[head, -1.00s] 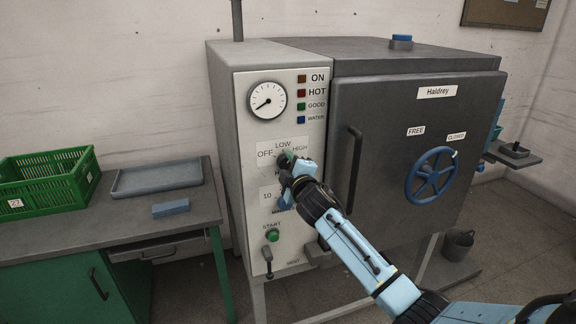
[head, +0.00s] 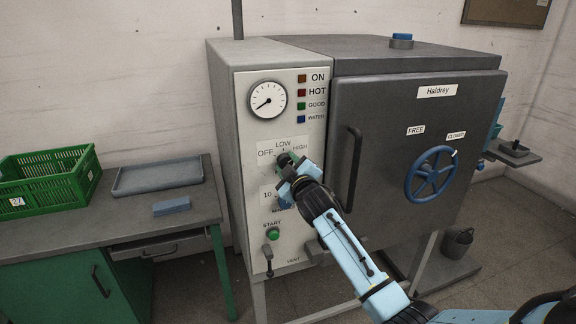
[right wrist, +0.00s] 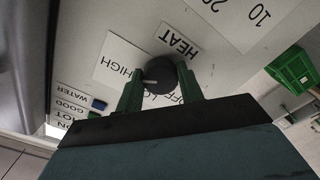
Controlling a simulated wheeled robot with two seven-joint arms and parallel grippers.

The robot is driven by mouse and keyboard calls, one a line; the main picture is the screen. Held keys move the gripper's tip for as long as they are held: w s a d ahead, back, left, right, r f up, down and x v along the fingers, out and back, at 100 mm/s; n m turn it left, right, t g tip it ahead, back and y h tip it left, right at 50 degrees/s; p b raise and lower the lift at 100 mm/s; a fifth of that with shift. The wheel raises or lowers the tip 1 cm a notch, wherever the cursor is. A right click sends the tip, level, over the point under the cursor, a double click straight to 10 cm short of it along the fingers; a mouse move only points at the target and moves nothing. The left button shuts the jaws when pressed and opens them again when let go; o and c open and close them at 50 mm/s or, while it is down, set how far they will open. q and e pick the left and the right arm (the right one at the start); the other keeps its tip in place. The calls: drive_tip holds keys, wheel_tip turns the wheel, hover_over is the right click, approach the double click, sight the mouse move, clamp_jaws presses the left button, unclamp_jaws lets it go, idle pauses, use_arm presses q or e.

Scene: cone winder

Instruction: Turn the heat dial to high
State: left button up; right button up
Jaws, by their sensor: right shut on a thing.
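The heat dial (head: 283,159) is a dark round knob on the light control panel, with OFF to its left, LOW above and HIGH to its right. My right gripper (head: 286,163) is at the dial, its fingers shut on it. In the right wrist view, the dial (right wrist: 161,76) sits between the two green fingers (right wrist: 160,88). Its pale pointer mark faces left there, on the side of the HIGH label (right wrist: 118,72); LOW and OFF are partly hidden behind the gripper. In the head view the gripper hides part of the dial. My left gripper is not in view.
The green START button (head: 273,233) and a lever (head: 268,258) are lower on the panel. A long door handle (head: 349,168) stands out just right of my gripper. A blue handwheel (head: 431,174) is on the door. A table (head: 60,228) is at left.

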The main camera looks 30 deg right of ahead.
drive_tip(key=o, duration=1)
drive_tip(key=shift+s, duration=0.15)
drive_tip(key=v, duration=1.3)
drive_tip(key=shift+a, duration=0.1)
